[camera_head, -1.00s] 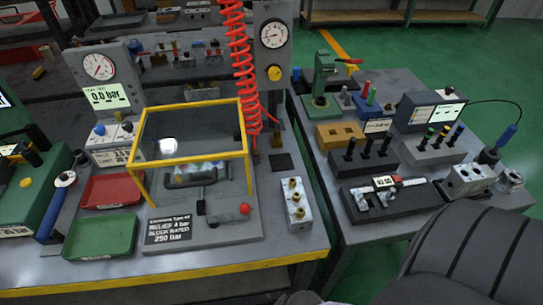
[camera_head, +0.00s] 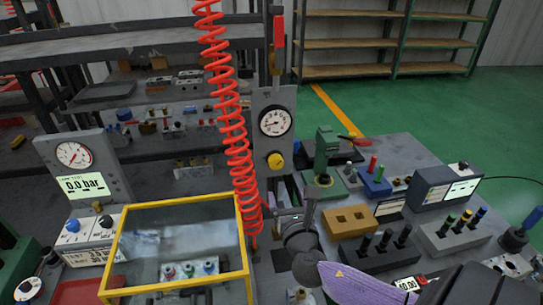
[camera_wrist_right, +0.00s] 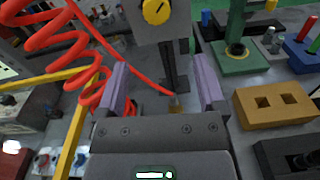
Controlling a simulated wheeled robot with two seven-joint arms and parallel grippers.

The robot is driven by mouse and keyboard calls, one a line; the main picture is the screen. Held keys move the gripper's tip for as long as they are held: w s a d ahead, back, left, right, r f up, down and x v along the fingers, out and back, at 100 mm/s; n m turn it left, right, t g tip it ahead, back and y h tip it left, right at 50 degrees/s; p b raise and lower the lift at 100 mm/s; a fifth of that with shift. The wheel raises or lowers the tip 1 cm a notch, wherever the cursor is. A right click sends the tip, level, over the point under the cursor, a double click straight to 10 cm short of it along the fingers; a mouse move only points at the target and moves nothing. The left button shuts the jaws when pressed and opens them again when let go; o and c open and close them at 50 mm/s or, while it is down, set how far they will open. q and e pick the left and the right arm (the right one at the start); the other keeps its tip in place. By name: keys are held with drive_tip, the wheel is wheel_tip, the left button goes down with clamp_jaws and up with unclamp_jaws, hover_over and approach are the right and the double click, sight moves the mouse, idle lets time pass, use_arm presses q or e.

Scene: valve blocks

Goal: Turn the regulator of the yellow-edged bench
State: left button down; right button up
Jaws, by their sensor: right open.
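The regulator panel (camera_head: 287,108) is a grey upright plate with a round white gauge (camera_head: 274,121) and a yellow knob (camera_head: 275,160) below it. My right gripper (camera_head: 291,207) is open and empty, below and in front of the knob in the head view. In the right wrist view the yellow knob (camera_wrist_right: 156,10) is at the top edge, beyond the two purple-grey fingers (camera_wrist_right: 163,84), apart from them. The gauge is out of the wrist view. The bench's yellow front edge is not visible now. My left gripper is not in view.
A coiled red hose (camera_head: 229,110) hangs close left of the panel. A yellow-framed clear guard (camera_head: 180,201) stands front left. On the right bench are a green press (camera_head: 324,160), a tan block (camera_head: 350,221) and a grey display box (camera_head: 446,187).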

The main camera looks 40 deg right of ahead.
sight(277, 166)
drive_tip(key=shift+n, duration=0.5)
drive_tip(key=x, duration=0.3)
drive_tip(key=b+x, duration=0.1)
drive_tip(key=x, duration=0.2)
drive_tip(key=b+x, duration=0.1)
drive_tip(key=x, duration=0.2)
drive_tip(key=shift+a+r, duration=0.1)
drive_tip(key=shift+r, duration=0.15)
drive_tip(key=shift+w+d+r, duration=0.1)
drive_tip(key=shift+w+d, duration=0.25)
drive_tip(key=shift+w, duration=0.3)
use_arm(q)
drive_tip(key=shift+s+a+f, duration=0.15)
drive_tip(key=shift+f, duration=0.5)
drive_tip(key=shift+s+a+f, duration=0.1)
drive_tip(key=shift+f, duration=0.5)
use_arm(e)
drive_tip(key=shift+c, duration=0.3)
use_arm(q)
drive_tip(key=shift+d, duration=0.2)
use_arm(e)
clamp_jaws()
